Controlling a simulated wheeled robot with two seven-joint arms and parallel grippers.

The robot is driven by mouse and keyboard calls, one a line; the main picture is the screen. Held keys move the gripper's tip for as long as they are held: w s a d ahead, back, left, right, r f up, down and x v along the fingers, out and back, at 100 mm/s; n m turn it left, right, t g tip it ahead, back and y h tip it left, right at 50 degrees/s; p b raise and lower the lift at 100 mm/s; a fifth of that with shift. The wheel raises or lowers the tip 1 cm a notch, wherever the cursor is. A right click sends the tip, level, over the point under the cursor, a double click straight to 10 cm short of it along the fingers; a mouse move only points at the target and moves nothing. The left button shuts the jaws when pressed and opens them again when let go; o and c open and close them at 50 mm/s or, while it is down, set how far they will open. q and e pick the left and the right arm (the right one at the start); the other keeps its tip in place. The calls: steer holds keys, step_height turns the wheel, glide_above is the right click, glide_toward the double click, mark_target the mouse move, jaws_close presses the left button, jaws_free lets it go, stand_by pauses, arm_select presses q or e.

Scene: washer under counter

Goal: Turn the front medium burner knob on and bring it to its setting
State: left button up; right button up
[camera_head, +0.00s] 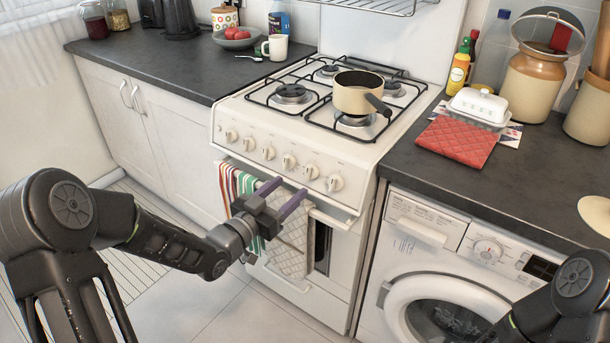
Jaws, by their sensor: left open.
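The white stove (300,130) has a row of several cream knobs on its sloped front panel. I cannot tell from markings which one is the front medium burner knob. A middle knob (289,161) and the one to its right (311,172) are nearest my left gripper (294,186). That gripper is open and empty, its two purple fingers pointing toward the panel just below these knobs. No contact with a knob is clear. A cream saucepan (358,96) with a dark handle sits on the front right burner. My right gripper is out of view.
A striped towel (229,183) and a quilted cloth (290,245) hang on the oven front, near my left gripper. A washer (450,270) stands right of the stove. A red mat (458,141) and butter dish (479,105) lie on the right counter.

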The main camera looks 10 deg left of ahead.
mark_target(307, 173)
arm_select(q)
steer(key=x, duration=0.7)
steer(key=shift+w+p, duration=0.25)
steer(key=shift+p, duration=0.05)
steer(key=shift+c, duration=0.4)
jaws_close()
